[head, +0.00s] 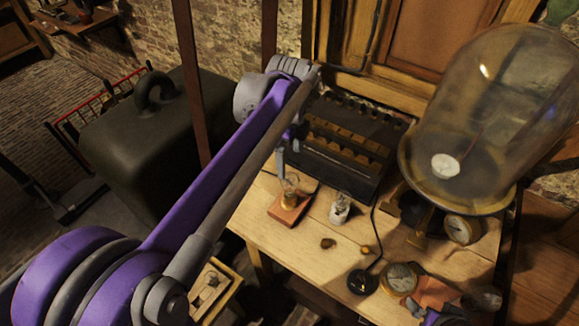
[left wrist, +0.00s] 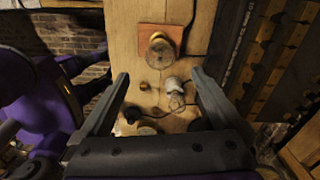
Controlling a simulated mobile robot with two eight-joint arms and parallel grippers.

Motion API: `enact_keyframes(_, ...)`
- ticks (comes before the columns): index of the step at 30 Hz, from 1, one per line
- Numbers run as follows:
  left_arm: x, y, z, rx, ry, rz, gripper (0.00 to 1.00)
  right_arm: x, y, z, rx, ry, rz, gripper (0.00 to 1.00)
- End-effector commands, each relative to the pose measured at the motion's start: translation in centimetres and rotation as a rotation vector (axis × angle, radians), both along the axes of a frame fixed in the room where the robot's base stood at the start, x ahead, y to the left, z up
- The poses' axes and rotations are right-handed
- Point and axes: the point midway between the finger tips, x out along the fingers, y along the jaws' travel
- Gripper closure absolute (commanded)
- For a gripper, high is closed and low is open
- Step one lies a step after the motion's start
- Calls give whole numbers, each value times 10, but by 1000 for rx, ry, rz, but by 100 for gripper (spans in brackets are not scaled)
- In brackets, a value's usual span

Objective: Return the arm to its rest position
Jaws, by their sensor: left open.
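My left arm reaches across the head view from the lower left.
A dark slotted case (head: 350,128) stands behind the jars. A large tilted glass dome (head: 492,110) stands at the right. Small round gauges (head: 399,279) and a black disc (head: 361,282) with a cable lie at the front right. A dark green weight (head: 150,125) stands left of the table.

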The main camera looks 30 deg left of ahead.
Motion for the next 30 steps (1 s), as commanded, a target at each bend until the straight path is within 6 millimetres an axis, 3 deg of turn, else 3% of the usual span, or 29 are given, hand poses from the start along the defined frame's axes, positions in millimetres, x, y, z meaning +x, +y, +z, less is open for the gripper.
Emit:
enact_keyframes(3, 0, 0, 18, 0, 0, 0, 0, 1, 0, 2, 0, -1, 0, 1)
enact_keyframes(7, 0, 0, 28, 0, 0, 0, 0, 1, 0, 3, 0, -2, 0, 1)
enact_keyframes(17, -9, -5, 25, 3, -25, 72, 0, 1, 0, 2, 0, -2, 0, 1)
enact_keyframes(23, -50, -29, -4, -20, -155, 467, 0, 1, 0, 2, 0, -2, 0, 1)
enact_keyframes(30, -111, -55, -60, -174, -326, 1055, 0, 1, 0, 2, 0, -2, 0, 1)
